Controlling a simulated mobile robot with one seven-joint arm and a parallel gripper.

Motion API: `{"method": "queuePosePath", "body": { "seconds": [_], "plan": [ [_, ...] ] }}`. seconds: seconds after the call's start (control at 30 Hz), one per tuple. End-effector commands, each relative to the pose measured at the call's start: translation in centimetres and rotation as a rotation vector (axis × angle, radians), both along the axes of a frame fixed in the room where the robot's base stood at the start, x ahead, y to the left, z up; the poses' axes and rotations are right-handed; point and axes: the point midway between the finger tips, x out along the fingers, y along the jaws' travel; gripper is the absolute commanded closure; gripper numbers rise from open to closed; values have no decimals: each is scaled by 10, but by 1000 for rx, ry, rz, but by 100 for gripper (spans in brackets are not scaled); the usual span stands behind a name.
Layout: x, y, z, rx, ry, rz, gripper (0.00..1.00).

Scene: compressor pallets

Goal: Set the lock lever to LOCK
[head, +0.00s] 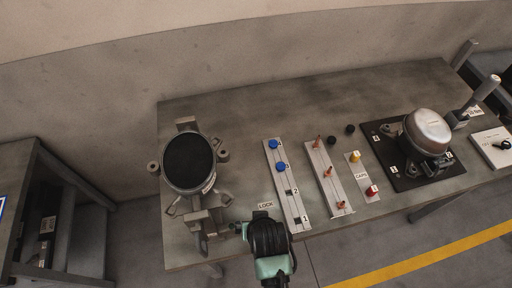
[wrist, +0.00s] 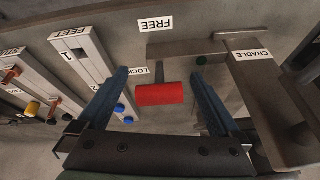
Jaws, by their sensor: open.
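The lock lever's red handle (wrist: 160,94) shows in the middle of the wrist view, with a dark shaft running up from it. My gripper (wrist: 158,82) is open, with one blue finger on each side of the handle in the picture; I cannot tell how far apart in depth they are. A FREE label (wrist: 155,24) lies above the handle. A LOCK label (wrist: 138,71), partly covered, lies at its upper left; it also shows in the head view (head: 265,205). In the head view my wrist hides the lever. Its exact setting is unclear.
The cradle (wrist: 252,80) stands at the right of the wrist view, holding a dark round-topped unit (head: 190,163) in the head view. A compressor (head: 426,132) sits on a black plate further right.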

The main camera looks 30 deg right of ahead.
Motion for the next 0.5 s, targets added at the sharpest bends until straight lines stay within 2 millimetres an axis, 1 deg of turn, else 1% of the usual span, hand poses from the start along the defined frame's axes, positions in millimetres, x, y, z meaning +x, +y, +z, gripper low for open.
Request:
{"method": "queuePosePath", "body": {
  "seconds": [0.1, 0.37, 0.43, 0.5],
  "plan": [
    [2, -1, -4, 0, 0, 0, 0],
    [2, -1, -5, 0, 0, 0, 0],
    [2, 0, -5, 0, 0, 0, 9],
    [2, -1, -5, 0, 0, 0, 22]
  ]
}}
